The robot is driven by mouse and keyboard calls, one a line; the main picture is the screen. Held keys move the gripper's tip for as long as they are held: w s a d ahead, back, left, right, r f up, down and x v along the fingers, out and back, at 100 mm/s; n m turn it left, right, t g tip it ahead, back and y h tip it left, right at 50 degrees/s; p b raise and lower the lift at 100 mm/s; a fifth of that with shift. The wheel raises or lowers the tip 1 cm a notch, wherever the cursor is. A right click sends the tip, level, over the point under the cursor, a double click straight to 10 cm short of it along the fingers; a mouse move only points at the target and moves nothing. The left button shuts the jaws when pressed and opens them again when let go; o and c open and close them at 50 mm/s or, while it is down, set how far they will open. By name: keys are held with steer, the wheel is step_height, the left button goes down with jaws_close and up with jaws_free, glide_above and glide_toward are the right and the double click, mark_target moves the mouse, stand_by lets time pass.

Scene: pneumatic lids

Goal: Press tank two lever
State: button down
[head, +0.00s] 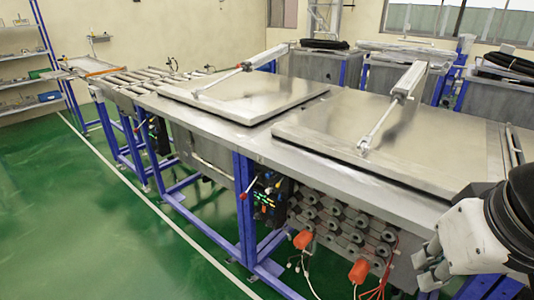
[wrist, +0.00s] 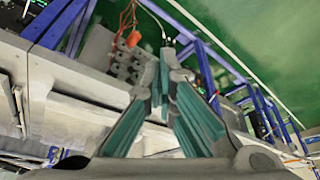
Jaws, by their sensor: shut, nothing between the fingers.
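Two flat metal tank lids lie down on the long steel bench in the head view, the nearer lid (head: 385,130) and the farther lid (head: 243,95). Each has a pneumatic cylinder fixed to its top. A small control box with lit lights (head: 268,196) hangs on the bench's front side, with a thin red-tipped lever (head: 243,195) at its left. Which lever belongs to tank two cannot be told. My gripper (head: 428,268) is shut and empty at the lower right, apart from the box. Its teal-padded fingers (wrist: 167,62) also show in the wrist view.
Two orange parts with hanging wires, one (head: 302,239) left of the other (head: 358,271), stick out below the bench near grey round fittings (head: 345,222). Blue legs (head: 245,205) support the bench. The green floor (head: 100,220) at left is clear.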

steer(key=w+a+f+m+t+b, duration=0.15)
steer(key=w+f+b, duration=0.4)
steer(key=w, duration=0.55)
steer(key=w+a+f+m+t+b, duration=0.15)
steer(key=w+f+b, duration=0.25)
steer(key=w+f, duration=0.45)
steer(key=w+a+f+m+t+b, duration=0.1)
steer(key=w+a+f+b, duration=0.3)
steer(key=w, duration=0.8)
steer(key=w+a+f+m+t+y+b, duration=0.3)
steer(key=w+a+f+b, duration=0.4)
steer(key=f, duration=0.3)
steer(key=w+a+f+m+t+y+b, duration=0.3)
steer(key=w+a+f+m+y+b, duration=0.3)
steer(key=w+f+b, duration=0.3)
steer(key=shift+w+a+f+m+y, duration=0.3)
steer(key=shift+w+a+f+m, duration=0.15)
steer(key=shift+f, duration=0.45)
steer(key=shift+a, duration=0.1)
steer(key=b+x, duration=0.3)
steer(key=x, duration=0.6)
steer(key=shift+w+a, duration=0.2)
steer(key=shift+w, duration=0.15)
